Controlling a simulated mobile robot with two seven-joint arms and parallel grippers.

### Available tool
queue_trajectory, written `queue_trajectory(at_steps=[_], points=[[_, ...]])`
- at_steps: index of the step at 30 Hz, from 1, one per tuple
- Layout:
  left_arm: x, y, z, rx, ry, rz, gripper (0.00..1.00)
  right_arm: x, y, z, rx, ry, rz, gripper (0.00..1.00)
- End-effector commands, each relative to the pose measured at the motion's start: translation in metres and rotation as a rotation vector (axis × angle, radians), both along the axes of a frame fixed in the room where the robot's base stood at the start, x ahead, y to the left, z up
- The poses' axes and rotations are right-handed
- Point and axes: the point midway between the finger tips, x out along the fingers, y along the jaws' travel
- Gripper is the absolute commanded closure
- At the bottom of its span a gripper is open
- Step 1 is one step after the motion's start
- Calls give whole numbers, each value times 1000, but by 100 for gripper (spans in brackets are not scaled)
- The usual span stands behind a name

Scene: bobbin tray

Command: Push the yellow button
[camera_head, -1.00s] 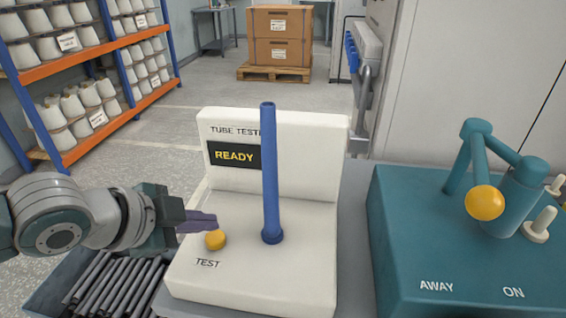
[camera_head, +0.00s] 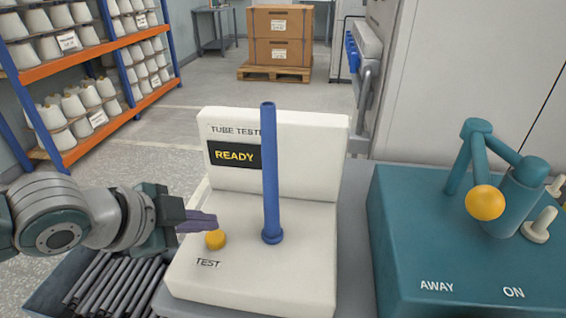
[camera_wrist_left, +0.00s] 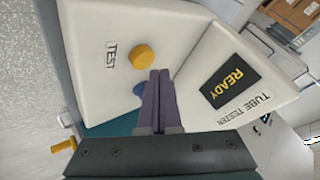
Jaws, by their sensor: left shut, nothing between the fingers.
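The yellow button (camera_head: 215,239) sits on the white base of the tube tester (camera_head: 250,285), behind the TEST label. It also shows in the left wrist view (camera_wrist_left: 143,56), just beyond the fingertips. My left gripper (camera_head: 214,221) has its purple fingers together and empty, just above and behind the button in the head view. I cannot tell whether the fingertips touch the button. The tester's screen (camera_head: 234,155) reads READY. My right gripper is not in view.
A blue tube (camera_head: 269,170) stands upright on the tester, right of the button. A teal machine (camera_head: 400,240) with a yellow-knobbed lever (camera_head: 485,203) stands at the right. A bin of dark rods (camera_head: 115,285) lies below my left arm.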

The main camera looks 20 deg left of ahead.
Motion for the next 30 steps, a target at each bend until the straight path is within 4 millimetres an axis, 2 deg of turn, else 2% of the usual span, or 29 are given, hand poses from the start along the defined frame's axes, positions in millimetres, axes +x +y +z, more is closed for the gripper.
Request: queue_trajectory(at_steps=[12,30], points=[[0,0,-9,1,1,1,100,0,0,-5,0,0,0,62],[0,0,-11,0,0,0,100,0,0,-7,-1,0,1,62]])
